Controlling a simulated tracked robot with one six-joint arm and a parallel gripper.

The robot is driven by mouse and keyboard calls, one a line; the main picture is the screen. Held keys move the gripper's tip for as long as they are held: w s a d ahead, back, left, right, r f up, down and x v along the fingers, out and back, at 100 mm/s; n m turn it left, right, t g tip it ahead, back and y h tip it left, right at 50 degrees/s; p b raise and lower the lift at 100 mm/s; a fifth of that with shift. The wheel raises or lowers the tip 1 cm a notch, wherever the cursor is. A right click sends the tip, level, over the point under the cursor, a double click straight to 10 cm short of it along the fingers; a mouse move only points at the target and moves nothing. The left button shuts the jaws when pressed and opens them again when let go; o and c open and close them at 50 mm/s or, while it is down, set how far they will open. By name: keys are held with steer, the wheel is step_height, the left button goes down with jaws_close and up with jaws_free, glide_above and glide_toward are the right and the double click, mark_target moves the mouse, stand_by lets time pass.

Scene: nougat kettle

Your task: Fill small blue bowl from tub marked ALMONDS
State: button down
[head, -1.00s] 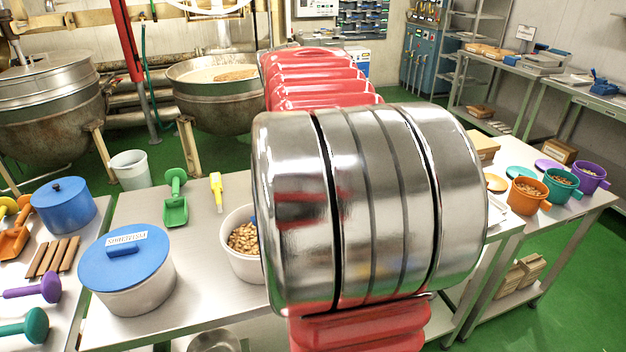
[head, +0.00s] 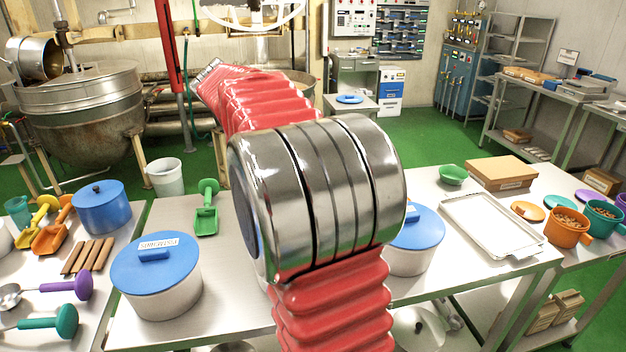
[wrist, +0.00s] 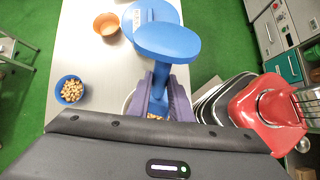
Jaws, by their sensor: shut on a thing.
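In the wrist view, my gripper (wrist: 160,100) has its purple-grey fingers shut on a blue scoop (wrist: 167,42), whose broad rounded handle end faces the camera. A pale tub rim shows just behind the fingers, with brown nuts (wrist: 155,116) below; whether they lie in the scoop or the tub I cannot tell. A small blue bowl (wrist: 70,90) holds nuts and stands on the metal table to the left, apart from the gripper. No ALMONDS marking is readable. In the head view my arm hides the gripper, the scoop and the small blue bowl.
Blue-lidded tubs stand left (head: 157,280) and right (head: 412,250) of my arm; the left label is unclear. A green scoop (head: 206,212), green bowl (head: 453,174) and metal tray (head: 492,222) lie on the table. An orange bowl (wrist: 107,25) shows in the wrist view.

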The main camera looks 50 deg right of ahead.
steer(key=shift+w+a+r+g+h, duration=0.3)
steer(key=shift+w+a+r+g, duration=0.1)
steer(key=shift+w+r, duration=0.1)
stand_by(0.3)
steer(key=shift+d+r+t+y, duration=0.1)
steer(key=shift+r+t+y, duration=0.25)
steer(key=shift+t, duration=0.25)
steer(key=t+y, duration=0.1)
steer(key=r+t+y, duration=0.1)
steer(key=t+y, duration=0.1)
steer(key=shift+s+r+m+t, duration=0.1)
steer(key=shift+r+m+t, duration=0.15)
steer(key=shift+m+t, duration=0.05)
steer(key=r+t+y, duration=0.1)
steer(key=t+y, duration=0.1)
steer(key=t, duration=0.1)
steer(key=shift+r+t+y, duration=0.25)
steer(key=shift+r+t, duration=0.05)
steer(key=shift+r, duration=0.05)
steer(key=shift+r+t+y, duration=0.5)
steer(key=shift+t+y, duration=0.2)
steer(key=shift+t, duration=0.3)
